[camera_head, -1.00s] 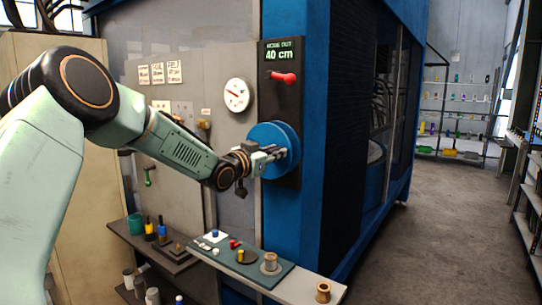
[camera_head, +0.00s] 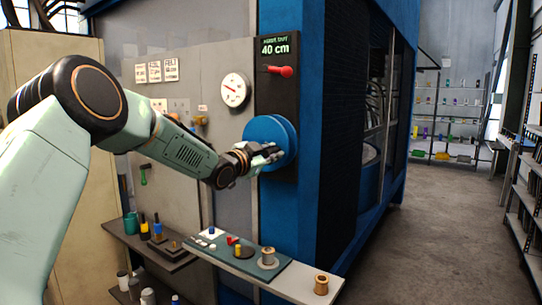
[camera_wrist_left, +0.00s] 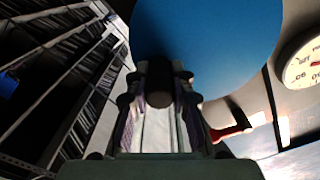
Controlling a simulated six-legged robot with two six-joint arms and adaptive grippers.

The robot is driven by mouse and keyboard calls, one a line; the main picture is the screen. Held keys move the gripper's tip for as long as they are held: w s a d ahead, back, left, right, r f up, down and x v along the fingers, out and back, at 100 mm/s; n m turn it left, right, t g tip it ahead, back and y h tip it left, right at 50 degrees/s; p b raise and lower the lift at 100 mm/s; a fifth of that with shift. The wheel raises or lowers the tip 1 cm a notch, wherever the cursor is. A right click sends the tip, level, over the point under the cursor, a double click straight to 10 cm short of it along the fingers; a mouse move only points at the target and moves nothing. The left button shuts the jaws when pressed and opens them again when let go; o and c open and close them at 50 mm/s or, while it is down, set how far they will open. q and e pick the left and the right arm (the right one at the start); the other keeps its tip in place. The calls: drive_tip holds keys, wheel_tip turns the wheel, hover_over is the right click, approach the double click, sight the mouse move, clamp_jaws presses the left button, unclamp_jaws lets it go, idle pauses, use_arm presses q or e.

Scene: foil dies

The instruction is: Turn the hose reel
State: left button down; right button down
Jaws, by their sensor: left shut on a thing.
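The hose reel (camera_head: 266,131) is a blue disc on a black upright panel (camera_head: 279,101) on the machine front. It also fills the top of the left wrist view (camera_wrist_left: 215,40). My left gripper (camera_head: 272,155) is at the lower part of the reel's face. In the left wrist view the fingers (camera_wrist_left: 160,100) are shut around a dark round handle (camera_wrist_left: 160,82) in front of the disc. The display (camera_head: 275,47) above reads 40 cm. My right gripper is not in view.
A red lever (camera_head: 281,71) sits on the panel above the reel. A round gauge (camera_head: 235,90) is to its left. Below, a shelf holds a green mat (camera_head: 273,272) with small parts and a spool (camera_head: 321,284). Open floor (camera_head: 430,240) lies to the right.

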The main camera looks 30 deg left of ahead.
use_arm(q)
drive_tip(key=shift+f+m, duration=0.15)
drive_tip(key=shift+m, duration=0.35)
drive_tip(key=c, duration=1.2)
unclamp_jaws()
drive_tip(key=shift+o, duration=0.2)
drive_tip(key=s+a, duration=0.1)
drive_tip(key=s, duration=1.1)
